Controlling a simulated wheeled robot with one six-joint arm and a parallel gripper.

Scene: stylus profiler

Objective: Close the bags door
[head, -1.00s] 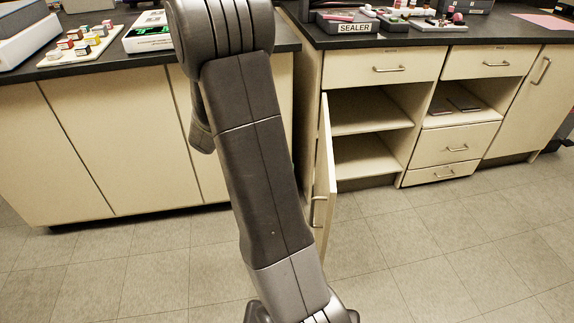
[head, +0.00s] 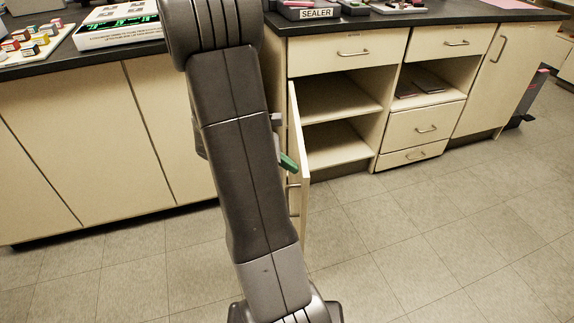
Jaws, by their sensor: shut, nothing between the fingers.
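The cabinet door (head: 301,215) stands wide open at the left of an open cabinet with two shelf spaces (head: 335,115). I see it nearly edge-on, with its bar handle (head: 292,186) on the left face. No label saying bags can be read on it. My gripper (head: 288,162) shows only in part: a green fingertip sticks out from behind my dark arm, beside the outer face of the door. It is shut and empty. The rest of it is hidden by my arm, and I cannot tell whether it touches the door.
A closed drawer (head: 344,53) sits above the open cabinet, with more drawers and an open nook (head: 432,85) to the right. Closed cabinets (head: 80,150) stand on the left. A SEALER bin (head: 315,13) is on the dark counter. The tiled floor (head: 420,240) in front is clear.

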